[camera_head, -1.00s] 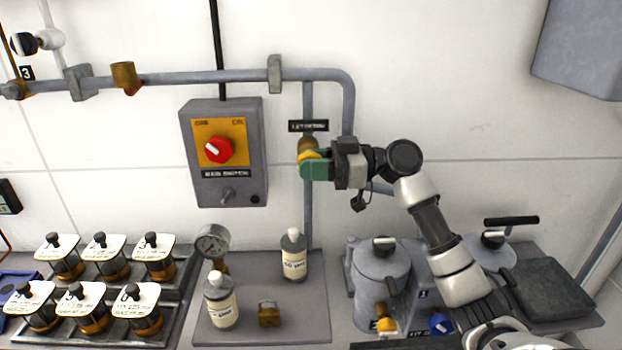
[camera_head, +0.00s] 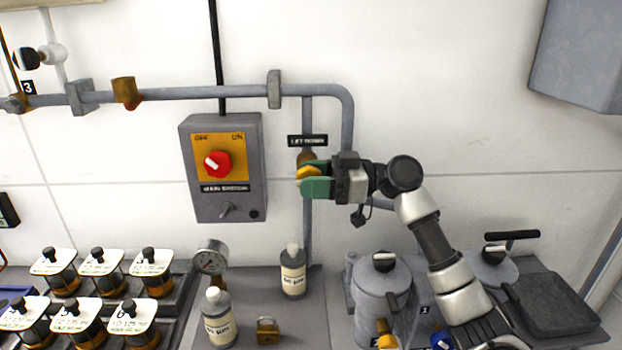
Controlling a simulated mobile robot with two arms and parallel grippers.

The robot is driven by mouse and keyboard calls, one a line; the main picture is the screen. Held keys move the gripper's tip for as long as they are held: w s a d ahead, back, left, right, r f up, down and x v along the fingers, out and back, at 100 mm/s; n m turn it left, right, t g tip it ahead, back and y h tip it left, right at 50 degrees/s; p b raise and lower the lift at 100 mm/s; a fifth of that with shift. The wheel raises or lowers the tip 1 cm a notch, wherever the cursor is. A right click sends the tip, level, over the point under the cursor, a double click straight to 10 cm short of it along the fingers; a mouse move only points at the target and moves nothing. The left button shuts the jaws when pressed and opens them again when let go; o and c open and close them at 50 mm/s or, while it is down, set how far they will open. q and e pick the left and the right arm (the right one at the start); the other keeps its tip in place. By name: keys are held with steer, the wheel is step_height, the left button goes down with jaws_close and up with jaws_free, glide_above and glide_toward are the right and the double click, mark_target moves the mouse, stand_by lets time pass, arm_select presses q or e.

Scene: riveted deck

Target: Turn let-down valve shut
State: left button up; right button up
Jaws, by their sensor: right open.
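The let-down valve has a yellow handle (camera_head: 308,173) on a brass body (camera_head: 307,157), on the vertical grey pipe under a black "LET DOWN" label (camera_head: 307,141). My right gripper (camera_head: 312,178) reaches in from the right with its green fingers open. The fingers are at the yellow handle, which shows between them. I cannot tell whether they touch it. The fingers hide part of the valve. My left gripper is not in view.
A grey main switch box (camera_head: 224,205) with a red knob is on the wall left of the valve. The wall above the arm is clear.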

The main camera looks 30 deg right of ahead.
steer(key=b+v, duration=0.3)
steer(key=v, duration=0.7)
steer(key=shift+s+d+b, duration=0.15)
steer(key=shift+d+b, duration=0.15)
steer(key=shift+b, duration=0.05)
steer(key=shift+a+f, duration=0.1)
